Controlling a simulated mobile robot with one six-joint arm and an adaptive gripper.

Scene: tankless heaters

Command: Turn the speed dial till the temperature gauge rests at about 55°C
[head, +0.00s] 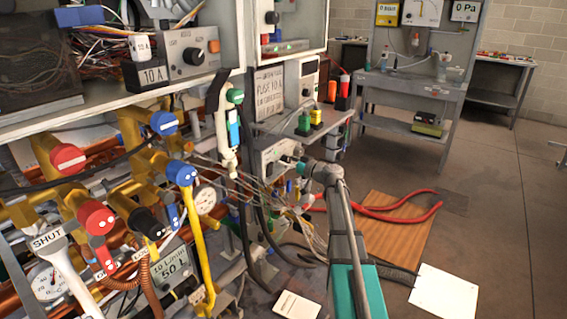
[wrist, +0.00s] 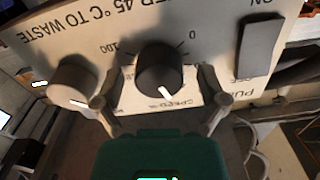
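The speed dial (wrist: 160,66) is a black round knob with a white pointer on a pale panel in the wrist view. It is marked 0 and 100, with upside-down lettering, and its pointer aims down and slightly right in the picture. My gripper (wrist: 156,90) has one finger on each side of the dial, with visible gaps, so it looks open. In the head view my gripper (head: 300,165) is at the small grey panel below the shelf, and the dial is hidden there. Two round gauges, one by the pipes (head: 205,199) and one at lower left (head: 47,281), are too small to read; I cannot tell which shows temperature.
In the wrist view a pale round knob (wrist: 73,80) is left of the dial and a black switch (wrist: 259,45) is right. Loose wires and hoses (head: 262,215) hang by my arm. Valves and pipes (head: 100,215) crowd the left. Floor is open at right.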

